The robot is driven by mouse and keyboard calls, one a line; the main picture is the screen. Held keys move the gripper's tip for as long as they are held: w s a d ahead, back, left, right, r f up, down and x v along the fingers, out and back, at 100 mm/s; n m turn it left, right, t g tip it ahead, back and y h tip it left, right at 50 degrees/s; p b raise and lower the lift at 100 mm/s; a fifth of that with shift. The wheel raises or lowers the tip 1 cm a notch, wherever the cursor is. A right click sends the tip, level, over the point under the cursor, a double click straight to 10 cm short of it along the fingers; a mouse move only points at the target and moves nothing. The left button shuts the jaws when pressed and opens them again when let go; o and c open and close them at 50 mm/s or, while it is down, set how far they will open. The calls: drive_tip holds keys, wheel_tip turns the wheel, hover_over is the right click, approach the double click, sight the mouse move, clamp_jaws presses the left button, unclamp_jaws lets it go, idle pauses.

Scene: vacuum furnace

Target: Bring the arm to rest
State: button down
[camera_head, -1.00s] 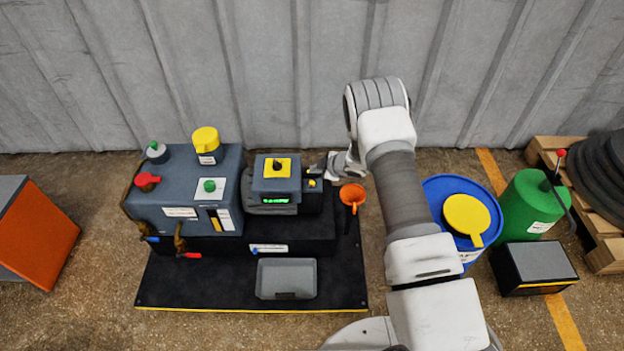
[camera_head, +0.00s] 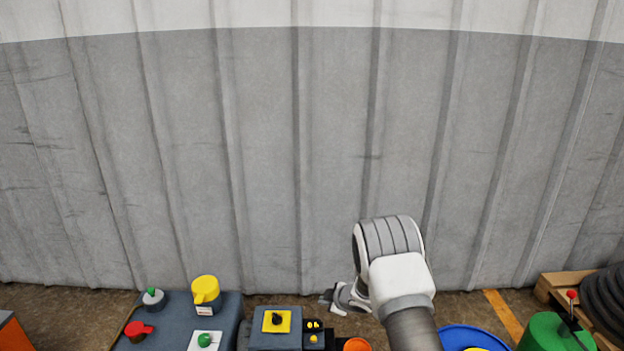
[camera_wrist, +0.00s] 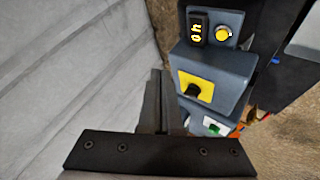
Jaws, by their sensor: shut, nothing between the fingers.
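My arm rises from the bottom right of the head view and bends at the elbow. My gripper (camera_head: 327,297) is small there, to the left of the arm's white wrist and just right of the furnace controls. In the wrist view my gripper (camera_wrist: 163,105) shows as dark fingers close together, shut and empty. Beside them is a grey control box with a yellow plate and black knob (camera_wrist: 194,90). The same knob (camera_head: 277,320) shows at the bottom of the head view. The gripper appears apart from the box.
A grey corrugated wall (camera_head: 250,150) stands behind. A display with yellow characters (camera_wrist: 197,28) and a yellow button (camera_wrist: 222,32) are near the gripper.

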drive_tip(key=d+r+m+t+h, duration=0.15)
drive_tip(key=d+r, duration=0.25)
drive_tip(key=r, duration=0.5)
drive_tip(key=d+r+m+h, duration=0.2)
drive_tip(key=d+r+m, duration=0.1)
drive_tip(key=r, duration=0.7)
drive_tip(key=s+d+r+m+h, duration=0.2)
drive_tip(key=s+d+r+m, duration=0.3)
drive_tip(key=s+r, duration=0.7)
drive_tip(key=s+d+r+m+g, duration=0.15)
drive_tip(key=s+r+m, duration=0.4)
drive_tip(key=s, duration=0.75)
drive_tip(key=s+a+m+g, duration=0.1)
drive_tip(key=s+a+g, duration=0.15)
drive_tip(key=s, duration=1.55)
wheel_tip(320, 180, up, 24)
drive_tip(key=p, duration=2.3)
drive_tip(key=shift+s+a+y, duration=0.25)
drive_tip(key=shift+a+y, duration=0.1)
drive_tip(key=shift+a, duration=0.05)
drive_tip(key=shift+a+f, duration=0.1)
